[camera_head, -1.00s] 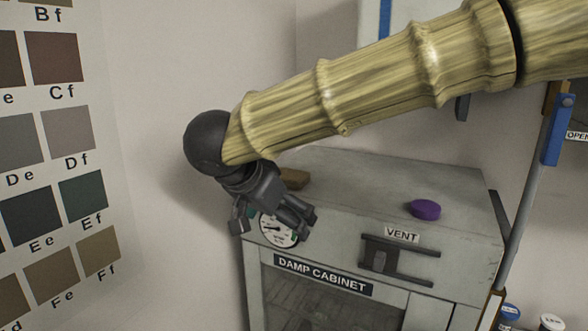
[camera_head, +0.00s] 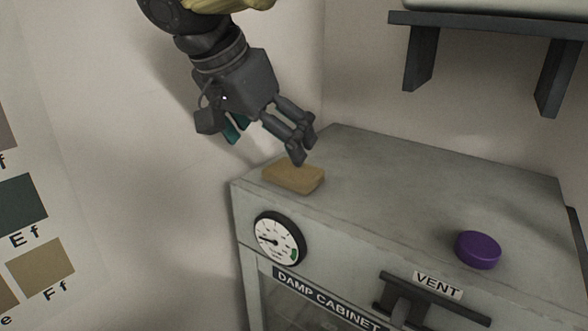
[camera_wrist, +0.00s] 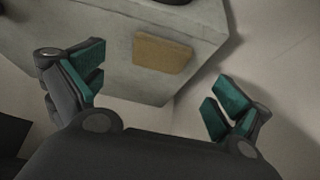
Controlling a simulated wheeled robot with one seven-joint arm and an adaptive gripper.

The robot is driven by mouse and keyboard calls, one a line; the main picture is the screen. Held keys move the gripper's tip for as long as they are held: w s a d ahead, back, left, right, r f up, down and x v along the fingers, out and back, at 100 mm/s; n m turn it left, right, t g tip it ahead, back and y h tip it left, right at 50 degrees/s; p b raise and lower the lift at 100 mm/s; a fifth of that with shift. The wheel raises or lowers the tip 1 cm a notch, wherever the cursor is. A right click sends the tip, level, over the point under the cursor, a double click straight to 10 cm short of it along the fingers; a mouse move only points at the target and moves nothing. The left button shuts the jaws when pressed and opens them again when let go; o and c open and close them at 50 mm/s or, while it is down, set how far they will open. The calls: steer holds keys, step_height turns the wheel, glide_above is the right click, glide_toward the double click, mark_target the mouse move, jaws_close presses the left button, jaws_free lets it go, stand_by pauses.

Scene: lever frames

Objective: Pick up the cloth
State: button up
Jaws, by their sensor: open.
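The cloth looks like a tan, flat rectangular block (camera_head: 293,178). It lies on the left part of the damp cabinet's grey top (camera_head: 400,185), close to the left edge. My gripper (camera_head: 265,145) is open and empty, above and slightly left of the cloth, with its fingers pointing down. In the head view one finger overlaps the cloth's far edge, and I cannot tell the exact gap. In the wrist view the cloth (camera_wrist: 162,54) shows beyond the spread green-padded fingers, between them, and apart from them.
A dial gauge (camera_head: 279,238) and a vent handle (camera_head: 430,305) are on the front. A wall shelf (camera_head: 490,27) hangs above at upper right. A wall stands close behind and left.

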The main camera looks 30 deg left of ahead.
mark_target(294, 168)
steer(key=w+f, duration=0.2)
steer(key=w, duration=0.1)
steer(key=w+f+p, duration=0.1)
steer(key=w, duration=0.1)
steer(key=shift+f, duration=0.35)
steer(key=shift+s+d+f+p, duration=0.1)
steer(key=shift+d+f+p, duration=0.1)
steer(key=shift+f+p, duration=0.5)
steer(key=shift+p+x, duration=0.3)
steer(key=shift+x, duration=0.95)
steer(key=shift+w+a+f, duration=0.1)
steer(key=shift+w+f, duration=0.05)
steer(key=shift+w, duration=0.1)
steer(key=shift+s, duration=0.35)
steer(key=shift+c, duration=0.2)
steer(key=shift+s+r, duration=0.15)
steer(key=shift+r, duration=0.05)
steer(key=c, duration=0.3)
steer(key=shift+f, duration=0.1)
steer(key=c, duration=0.5)
steer(key=shift+w, duration=0.2)
steer(key=shift+c, duration=0.2)
